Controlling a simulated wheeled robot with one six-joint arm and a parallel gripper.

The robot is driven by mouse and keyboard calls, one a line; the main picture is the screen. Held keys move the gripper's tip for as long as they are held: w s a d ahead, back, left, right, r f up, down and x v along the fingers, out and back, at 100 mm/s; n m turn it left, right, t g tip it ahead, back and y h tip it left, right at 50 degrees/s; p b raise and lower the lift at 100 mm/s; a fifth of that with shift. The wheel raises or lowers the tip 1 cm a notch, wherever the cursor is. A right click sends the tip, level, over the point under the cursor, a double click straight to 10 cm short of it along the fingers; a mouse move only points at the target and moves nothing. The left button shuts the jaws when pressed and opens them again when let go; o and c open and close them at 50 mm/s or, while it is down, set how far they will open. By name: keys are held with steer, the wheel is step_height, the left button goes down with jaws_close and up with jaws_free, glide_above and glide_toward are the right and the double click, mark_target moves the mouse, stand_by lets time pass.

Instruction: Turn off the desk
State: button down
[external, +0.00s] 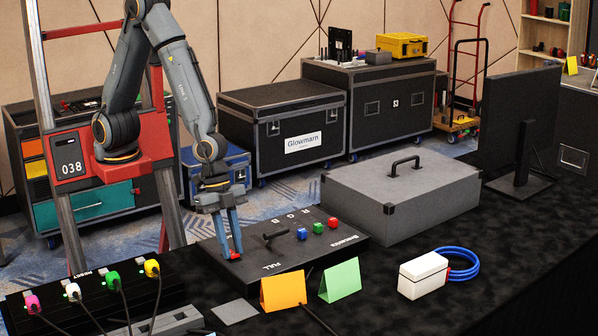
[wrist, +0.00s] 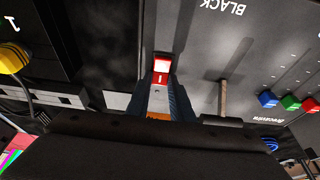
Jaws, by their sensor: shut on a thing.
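The desk (external: 310,262) is a flat black control box on the black table, with red, green and blue knobs, a T-shaped lever and the word FULL. In the wrist view the desk (wrist: 205,50) shows the word BLACK. A red switch (wrist: 161,68) with white marks sits near the desk's left end and looks bright. My gripper (external: 233,252) points down at that end, its blue fingers shut at the red switch. In the wrist view my gripper (wrist: 162,82) has the switch between its fingertips. The fingers hide part of the switch.
The lever (wrist: 223,98) and the blue knob (external: 302,234) stand up right of my gripper. Orange (external: 283,291) and green (external: 339,280) cards stand in front. A grey case (external: 400,195) lies behind right. Coloured plugs (external: 112,280) on a black strip are at left.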

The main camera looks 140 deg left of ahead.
steer(key=shift+w+r, duration=0.1)
steer(key=c, duration=1.6)
jaws_free()
steer(key=shift+o, duration=0.2)
steer(key=p+v, duration=0.1)
steer(key=v, duration=0.6)
steer(key=shift+s+r, duration=0.2)
steer(key=shift+r, duration=0.15)
steer(key=s+d+g, duration=0.3)
steer(key=s+d, duration=0.8)
steer(key=s, duration=0.4)
steer(key=shift+s+d+f+g, duration=0.15)
steer(key=shift+s+f+g, duration=0.15)
steer(key=shift+s, duration=0.1)
